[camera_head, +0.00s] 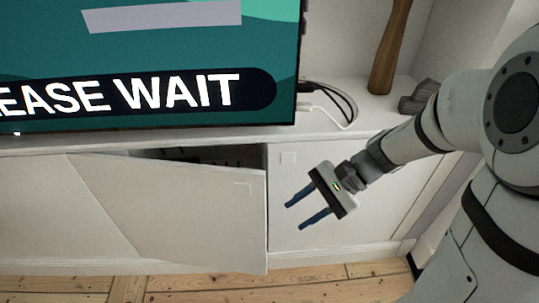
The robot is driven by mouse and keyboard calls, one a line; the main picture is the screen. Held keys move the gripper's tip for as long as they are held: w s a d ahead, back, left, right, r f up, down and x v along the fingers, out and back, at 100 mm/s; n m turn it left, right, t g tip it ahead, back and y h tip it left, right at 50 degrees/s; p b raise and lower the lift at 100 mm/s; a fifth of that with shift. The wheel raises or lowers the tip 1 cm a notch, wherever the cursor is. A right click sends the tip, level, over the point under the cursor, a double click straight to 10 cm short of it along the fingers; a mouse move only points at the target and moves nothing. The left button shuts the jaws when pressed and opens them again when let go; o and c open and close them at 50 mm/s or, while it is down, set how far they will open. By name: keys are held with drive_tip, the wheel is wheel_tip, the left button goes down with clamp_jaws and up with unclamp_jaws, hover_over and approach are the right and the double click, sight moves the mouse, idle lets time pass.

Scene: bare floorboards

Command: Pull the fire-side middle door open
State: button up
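A low white cabinet (60,150) runs across the view below a large screen. One white cabinet door (185,205) stands ajar, its right edge swung out from the cabinet front. A dark gap with unclear contents shows above its top edge. I cannot tell from this view whether it is the fire-side middle door. My gripper (293,217) is to the right of that door's free edge, in front of the neighbouring door panel (375,195), which looks shut. Its two dark blue fingers are apart with nothing between them, pointing left toward the open door's edge. No contact shows.
The screen (150,60) reads "EASE WAIT" and stands on the cabinet top. Cables (330,105), a brown wooden object (390,45) and a dark grey object (418,97) are at the top right. Bare floorboards (150,290) lie in front.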

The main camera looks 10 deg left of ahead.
drive_tip(key=w+a+f+m+y+b, duration=0.4)
drive_tip(key=f, duration=0.3)
drive_tip(key=m+t+y+b, duration=0.4)
drive_tip(key=m+y, duration=0.1)
drive_tip(key=m, duration=0.1)
approach(255, 195)
drive_tip(key=w+a+f, duration=0.1)
drive_tip(key=a, duration=0.2)
drive_tip(key=shift+s+a+b, duration=0.1)
drive_tip(key=shift+a+b, duration=0.25)
drive_tip(key=shift+a, duration=3.4)
drive_tip(key=shift+c, duration=0.6)
drive_tip(key=shift+f, duration=0.1)
clamp_jaws()
drive_tip(key=shift+d, duration=0.1)
